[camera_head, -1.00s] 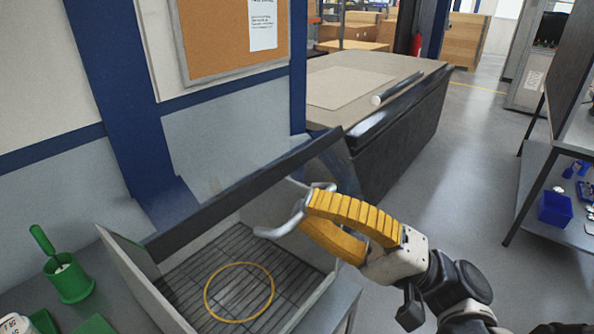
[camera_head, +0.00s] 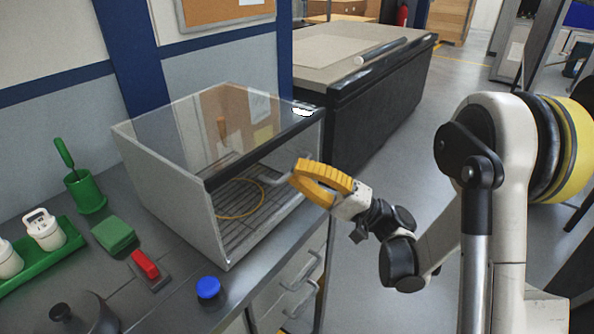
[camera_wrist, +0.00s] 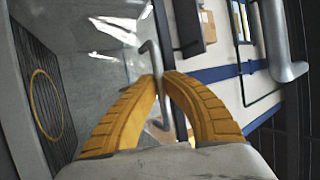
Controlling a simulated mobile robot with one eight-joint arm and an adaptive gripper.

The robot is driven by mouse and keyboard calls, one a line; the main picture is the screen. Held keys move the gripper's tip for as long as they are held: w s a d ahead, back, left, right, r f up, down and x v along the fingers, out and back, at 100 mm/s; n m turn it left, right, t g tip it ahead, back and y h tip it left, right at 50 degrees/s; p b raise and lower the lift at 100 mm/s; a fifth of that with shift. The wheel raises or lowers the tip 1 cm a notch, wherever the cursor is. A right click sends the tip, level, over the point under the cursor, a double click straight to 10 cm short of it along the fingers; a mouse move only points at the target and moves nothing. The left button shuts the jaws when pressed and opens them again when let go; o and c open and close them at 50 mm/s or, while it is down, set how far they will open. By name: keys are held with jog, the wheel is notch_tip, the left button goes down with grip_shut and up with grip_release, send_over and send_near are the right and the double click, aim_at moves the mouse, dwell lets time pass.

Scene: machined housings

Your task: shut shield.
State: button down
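A grey box enclosure (camera_head: 165,185) stands on the bench, with a clear top and a dark bar along its top front edge. The clear shield is hard to make out; how far it covers the front cannot be told. A grey metal handle (camera_head: 270,173) shows at the front, and in the wrist view (camera_wrist: 153,58) it runs between my fingertips. My gripper (camera_head: 298,170), with yellow ribbed fingers, is at the box's right front. Its fingertips (camera_wrist: 160,78) are closed together on the handle. A yellow ring (camera_head: 240,198) lies on the dark grid floor inside.
On the bench left of the box are a green cup (camera_head: 86,192), a green block (camera_head: 113,234), a red switch (camera_head: 145,266), a blue button (camera_head: 208,288) and white containers (camera_head: 44,230). A dark-sided table (camera_head: 370,100) stands behind. The floor to the right is open.

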jog(key=shift+a+f, duration=0.1)
jog(key=shift+f, duration=0.15)
jog(key=c, duration=2)
grip_release()
jog(key=o, duration=0.5)
jog(key=shift+w+a+f, duration=0.1)
jog(key=shift+a, duration=0.15)
jog(key=shift+d, duration=0.15)
jog(key=s+d+f, duration=0.1)
jog(key=s+d, duration=0.1)
jog(key=d, duration=0.6)
jog(key=s+d+f, duration=0.1)
jog(key=d, duration=0.7)
jog(key=shift+s, duration=0.35)
jog(key=shift+f, duration=0.1)
